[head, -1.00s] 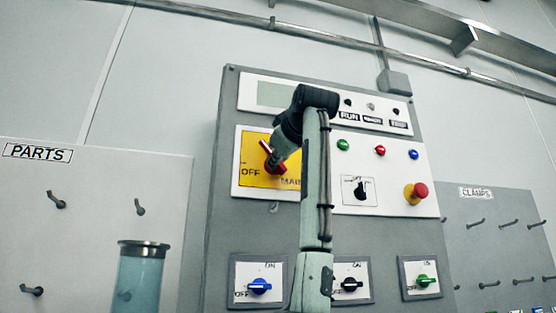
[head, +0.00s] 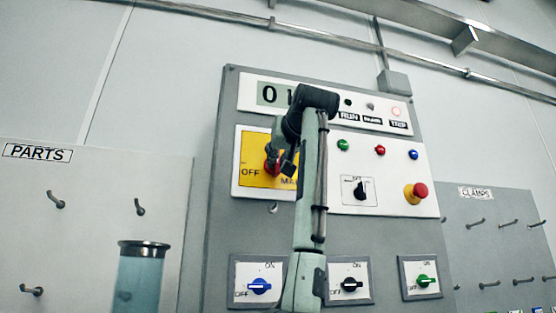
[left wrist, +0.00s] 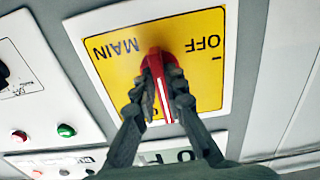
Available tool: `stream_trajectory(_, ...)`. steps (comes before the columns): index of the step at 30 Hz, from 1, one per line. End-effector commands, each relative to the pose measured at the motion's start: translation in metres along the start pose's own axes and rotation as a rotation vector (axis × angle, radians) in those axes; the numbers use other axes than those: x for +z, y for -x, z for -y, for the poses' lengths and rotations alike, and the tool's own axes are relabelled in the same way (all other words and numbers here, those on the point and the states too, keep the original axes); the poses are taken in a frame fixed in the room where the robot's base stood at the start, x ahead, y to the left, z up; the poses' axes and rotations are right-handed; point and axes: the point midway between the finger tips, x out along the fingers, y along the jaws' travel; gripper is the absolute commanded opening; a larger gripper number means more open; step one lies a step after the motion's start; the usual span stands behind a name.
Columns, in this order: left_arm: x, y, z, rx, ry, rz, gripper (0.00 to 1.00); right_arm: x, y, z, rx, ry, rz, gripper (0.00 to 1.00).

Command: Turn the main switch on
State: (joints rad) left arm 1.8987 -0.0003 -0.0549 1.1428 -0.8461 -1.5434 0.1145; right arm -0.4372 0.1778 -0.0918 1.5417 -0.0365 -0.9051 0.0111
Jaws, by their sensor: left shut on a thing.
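The main switch is a red rotary handle (head: 270,168) on a yellow plate (head: 252,148) marked OFF and MAIN, on the grey control panel. My left gripper (head: 284,160) covers much of the handle in the head view. In the left wrist view, which is upside down, the red handle (left wrist: 157,70) stands between the two fingers of my left gripper (left wrist: 159,82), which is shut on it. The handle points away from OFF, toward a label mostly hidden by the fingers. The panel display (head: 268,94) shows digits, partly hidden by my arm. My right gripper is not in view.
Right of my arm are a red emergency button (head: 420,190), a small black selector (head: 360,190) and several coloured buttons. Blue (head: 260,286), black (head: 350,285) and green (head: 425,281) switches sit below. A clear cylinder (head: 140,280) stands at lower left.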

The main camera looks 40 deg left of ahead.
Motion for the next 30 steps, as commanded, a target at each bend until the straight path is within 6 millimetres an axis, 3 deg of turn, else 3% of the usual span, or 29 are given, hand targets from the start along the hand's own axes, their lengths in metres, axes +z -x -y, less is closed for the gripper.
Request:
stream_trajectory(16,0.0005,-0.0002,0.0,0.0,-0.022,0.002,0.0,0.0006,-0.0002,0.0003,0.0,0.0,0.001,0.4)
stream_trajectory(17,0.0005,-0.0002,0.0,0.0,-0.022,0.002,0.15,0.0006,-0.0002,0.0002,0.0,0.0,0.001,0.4)
stream_trajectory(18,0.0005,-0.0002,0.0,0.0,-0.022,0.001,0.2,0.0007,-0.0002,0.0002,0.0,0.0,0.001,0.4)
stream_trajectory(30,-0.0006,0.0074,-0.0005,0.001,-0.02,-0.002,0.2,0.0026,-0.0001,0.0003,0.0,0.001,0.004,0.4)
